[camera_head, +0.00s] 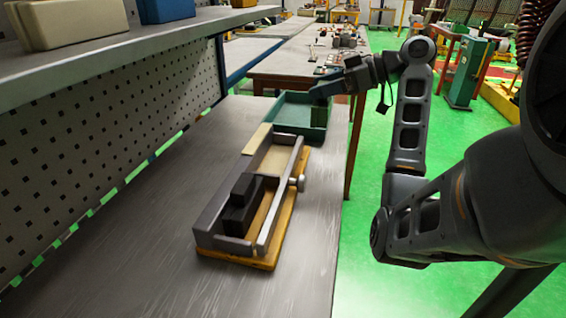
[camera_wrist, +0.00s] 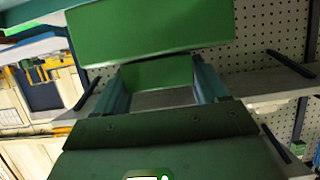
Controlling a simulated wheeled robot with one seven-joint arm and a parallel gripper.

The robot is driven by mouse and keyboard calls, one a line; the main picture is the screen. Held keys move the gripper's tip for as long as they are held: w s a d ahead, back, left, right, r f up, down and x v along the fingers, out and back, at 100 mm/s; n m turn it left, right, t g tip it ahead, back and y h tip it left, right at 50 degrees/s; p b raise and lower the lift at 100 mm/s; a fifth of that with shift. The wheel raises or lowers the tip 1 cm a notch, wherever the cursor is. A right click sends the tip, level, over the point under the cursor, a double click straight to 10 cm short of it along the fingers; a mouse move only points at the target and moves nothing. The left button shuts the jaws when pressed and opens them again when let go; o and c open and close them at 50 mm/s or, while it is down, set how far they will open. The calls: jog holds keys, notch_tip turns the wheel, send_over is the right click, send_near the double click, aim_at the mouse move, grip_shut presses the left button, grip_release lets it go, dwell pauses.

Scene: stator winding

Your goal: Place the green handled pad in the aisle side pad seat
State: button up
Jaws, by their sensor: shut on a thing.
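My gripper (camera_head: 322,92) is above the right end of the green tray at the back of the bench. It is shut on the green handled pad (camera_head: 319,113), which hangs below the fingers. In the wrist view my gripper (camera_wrist: 158,80) has its two fingers on either side of the pad's handle, and the broad green pad body (camera_wrist: 150,32) lies beyond the fingertips. The fixture (camera_head: 210,222) stands on a wooden base nearer the camera, apart from my gripper. A black handled block (camera_head: 240,205) sits in its near part. Its far part shows a bare pale floor (camera_head: 276,160).
The green tray (camera_head: 290,98) stands behind the fixture. A metal bar with a round knob (camera_head: 297,183) runs along the fixture's right side. A pegboard (camera_head: 110,130) and a shelf with boxes (camera_head: 70,20) line the left. The bench's front right is clear.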

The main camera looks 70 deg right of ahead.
jog(key=shift+a+f, duration=0.25)
jog(key=shift+f, duration=0.1)
jog(key=shift+w+a+f+p, duration=0.25)
jog(key=shift+w+a+f, duration=0.7)
jog(key=shift+w+f, duration=0.8)
jog(key=shift+w+a+f+p, duration=0.3)
jog(key=shift+w+a+f, duration=0.6)
jog(key=shift+w+f, duration=0.8)
jog(key=shift+w+a+f+p, duration=0.25)
jog(key=shift+w+a+f, duration=0.7)
jog(key=shift+w+f, duration=0.75)
jog(key=shift+s+f, duration=0.25)
jog(key=shift+f, duration=0.05)
jog(key=shift+f, duration=0.15)
jog(key=o, duration=1.4)
